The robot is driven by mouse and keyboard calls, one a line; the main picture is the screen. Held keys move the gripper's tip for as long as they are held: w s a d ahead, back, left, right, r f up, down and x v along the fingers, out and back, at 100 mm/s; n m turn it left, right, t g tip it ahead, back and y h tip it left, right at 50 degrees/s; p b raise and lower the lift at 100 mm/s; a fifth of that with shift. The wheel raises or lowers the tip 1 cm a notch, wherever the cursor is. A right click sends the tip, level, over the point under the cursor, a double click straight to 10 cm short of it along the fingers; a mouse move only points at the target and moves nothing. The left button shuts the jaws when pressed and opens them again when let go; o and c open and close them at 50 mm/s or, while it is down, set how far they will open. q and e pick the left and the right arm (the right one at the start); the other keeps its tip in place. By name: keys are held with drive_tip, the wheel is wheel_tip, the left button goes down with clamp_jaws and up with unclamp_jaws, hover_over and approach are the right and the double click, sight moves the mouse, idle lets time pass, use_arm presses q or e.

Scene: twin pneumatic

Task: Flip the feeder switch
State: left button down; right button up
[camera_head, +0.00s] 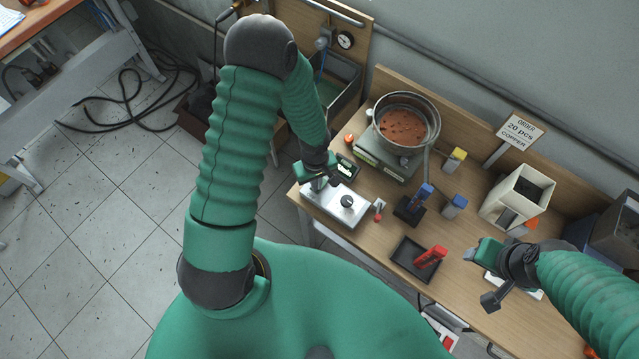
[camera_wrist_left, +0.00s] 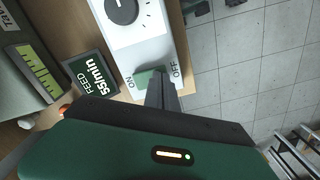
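The feeder's control box (camera_head: 335,205) is a silver-white box with a black knob at the table's left front corner. In the left wrist view the box (camera_wrist_left: 150,50) shows a green switch (camera_wrist_left: 146,77) between the words ON and OFF. My left gripper (camera_head: 318,184) is over the box's left end. Its dark fingers (camera_wrist_left: 158,88) look shut together, with nothing held, at the switch and partly covering it. I cannot tell whether they touch it or which way it is set. My right gripper (camera_head: 472,255) hangs over the table's right part; its fingers are too small to judge.
The bowl feeder (camera_head: 403,127) with copper-coloured parts stands behind the box. A small display (camera_wrist_left: 92,80) reads FEED 55/min. A black tray (camera_head: 408,262) with a red item, small blue-topped fixtures and a white hopper (camera_head: 518,195) stand to the right.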

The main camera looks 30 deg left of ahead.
use_arm(q)
drive_tip(key=shift+f, duration=0.1)
wheel_tip(320, 180, up, 7)
drive_tip(key=p, duration=0.6)
idle(0.5)
